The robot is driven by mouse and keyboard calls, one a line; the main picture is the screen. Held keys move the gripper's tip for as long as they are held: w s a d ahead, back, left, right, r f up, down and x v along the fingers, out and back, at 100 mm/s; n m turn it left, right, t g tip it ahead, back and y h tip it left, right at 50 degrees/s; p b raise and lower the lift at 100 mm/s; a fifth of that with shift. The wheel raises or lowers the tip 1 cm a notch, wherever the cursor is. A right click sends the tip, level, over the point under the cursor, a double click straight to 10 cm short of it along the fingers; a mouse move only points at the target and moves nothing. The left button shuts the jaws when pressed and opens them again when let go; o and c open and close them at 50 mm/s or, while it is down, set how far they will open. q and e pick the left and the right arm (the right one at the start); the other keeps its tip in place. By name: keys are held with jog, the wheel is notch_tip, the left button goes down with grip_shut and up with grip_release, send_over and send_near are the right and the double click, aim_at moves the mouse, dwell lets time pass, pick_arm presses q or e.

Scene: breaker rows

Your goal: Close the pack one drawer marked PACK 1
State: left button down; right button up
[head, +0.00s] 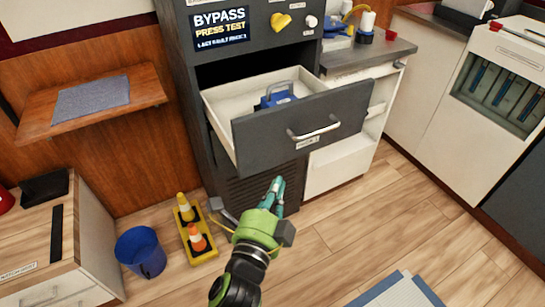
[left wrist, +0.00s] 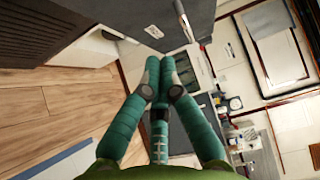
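The drawer (head: 262,136) is pulled well out of the dark cabinet. Its front is dark grey with a silver bar handle (head: 314,132) and a small label (head: 307,143) under it, too small to read. A blue pack (head: 275,97) with a grey carrying handle lies inside the pale drawer box. My left gripper (head: 279,183) is below the drawer front, in front of the cabinet's lower grille, apart from the handle. Its teal fingers also show in the left wrist view (left wrist: 160,62), with the tips together and nothing seen between them. My right gripper is not in view.
A yellow tray (head: 205,253) with small cones and a blue bucket (head: 141,252) stand on the floor at left. A wooden shelf (head: 146,91) juts from the wall. A grey-topped counter (head: 365,54) adjoins the cabinet at right. The floor at right is mostly clear.

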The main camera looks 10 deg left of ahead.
pick_arm(q)
jog(key=w, duration=0.2)
jog(key=w+a, duration=0.1)
jog(key=w, duration=0.5)
jog(key=shift+a+p, duration=0.3)
jog(key=shift+p, duration=0.05)
jog(key=shift+w, duration=0.15)
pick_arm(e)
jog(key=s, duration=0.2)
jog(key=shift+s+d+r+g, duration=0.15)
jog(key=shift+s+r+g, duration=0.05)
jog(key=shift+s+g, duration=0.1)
